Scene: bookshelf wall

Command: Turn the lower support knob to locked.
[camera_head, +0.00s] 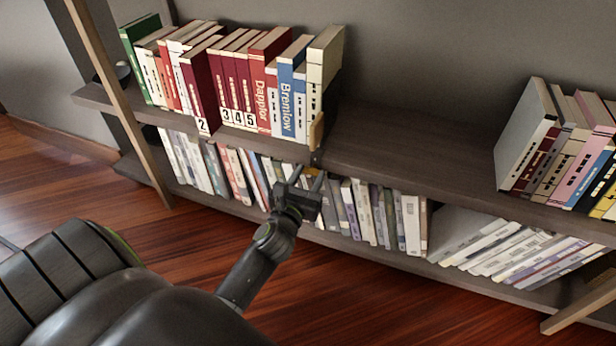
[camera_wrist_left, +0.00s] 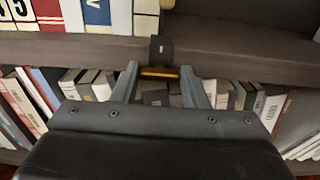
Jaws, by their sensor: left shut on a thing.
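The lower support knob is a flat amber piece (camera_wrist_left: 160,72) just under a small dark bracket (camera_wrist_left: 160,50) on the front edge of the upper shelf board. The bracket also shows in the head view (camera_head: 316,158), below the tan end piece of the upper book row. My left gripper (camera_head: 308,177) reaches up to this edge from below. In the left wrist view its two fingers (camera_wrist_left: 160,70) stand apart, one on each side of the knob, and it is shut on the knob. The exact finger contact is hard to see. My right gripper is not in view.
Upright books (camera_head: 215,85) fill the left of the upper shelf board (camera_head: 400,150), with more books (camera_head: 560,150) at the right; between them the board is bare. A lower row of books (camera_head: 380,210) stands close behind my gripper. A wooden upright (camera_head: 120,90) rises at the left.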

